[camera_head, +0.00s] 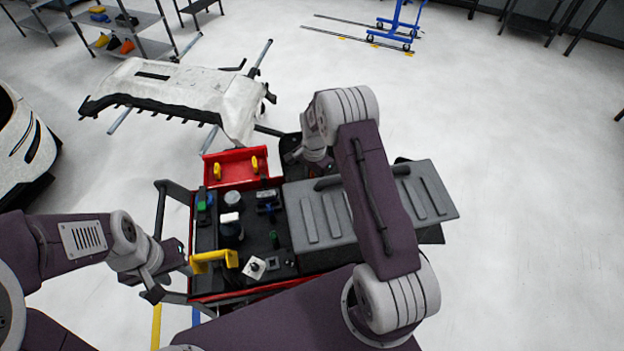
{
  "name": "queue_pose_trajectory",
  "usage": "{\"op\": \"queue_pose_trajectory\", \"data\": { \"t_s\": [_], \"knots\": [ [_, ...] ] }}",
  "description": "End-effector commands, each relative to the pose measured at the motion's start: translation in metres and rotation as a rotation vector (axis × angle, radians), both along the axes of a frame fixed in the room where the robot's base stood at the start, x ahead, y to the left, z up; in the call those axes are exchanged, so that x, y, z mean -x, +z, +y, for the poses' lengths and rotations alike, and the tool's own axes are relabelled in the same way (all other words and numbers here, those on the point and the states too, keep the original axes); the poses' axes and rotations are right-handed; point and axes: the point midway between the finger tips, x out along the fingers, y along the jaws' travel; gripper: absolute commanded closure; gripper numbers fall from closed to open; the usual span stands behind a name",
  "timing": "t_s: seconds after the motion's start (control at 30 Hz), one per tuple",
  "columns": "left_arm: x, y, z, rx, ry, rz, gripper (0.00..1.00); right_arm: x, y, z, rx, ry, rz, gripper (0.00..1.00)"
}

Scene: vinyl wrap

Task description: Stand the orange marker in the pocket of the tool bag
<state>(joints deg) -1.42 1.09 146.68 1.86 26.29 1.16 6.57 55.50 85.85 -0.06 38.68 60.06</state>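My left gripper (168,273) is at the left side of the red tool cart, beside its handle frame. Its fingers look spread and I see nothing between them. My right arm reaches over the cart, and its wrist comes down at the cart's far side. The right gripper's fingers are mostly hidden there, so I cannot tell whether they hold anything. A black, bag-like object (290,143) shows partly behind that wrist; it may be the tool bag, but its pocket cannot be made out. I cannot clearly pick out the orange marker.
The cart's black top (262,232) carries several small tools and a yellow-handled item (214,259). A red tray (236,181) is at its far edge and a grey ridged case (430,190) at its right. A white bumper (185,88) on a stand lies beyond. Floor is clear at right.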

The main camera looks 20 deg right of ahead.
Motion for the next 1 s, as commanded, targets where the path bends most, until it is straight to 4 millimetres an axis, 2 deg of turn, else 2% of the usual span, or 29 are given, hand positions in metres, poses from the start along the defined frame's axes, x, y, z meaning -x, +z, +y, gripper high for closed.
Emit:
{"op": "queue_pose_trajectory", "data": {
  "t_s": [0.7, 1.0],
  "knots": [
    [0.0, -0.058, 0.0, 0.0, 0.0, 0.0, 0.64, 0.0, -0.078, 0.0, 0.0, 0.0, 0.0, 1.0],
    [0.0, -0.059, 0.0, 0.0, 0.0, 0.0, 0.64, 0.0, -0.082, 0.0, 0.0, 0.0, -0.001, 1.0]
  ]
}}
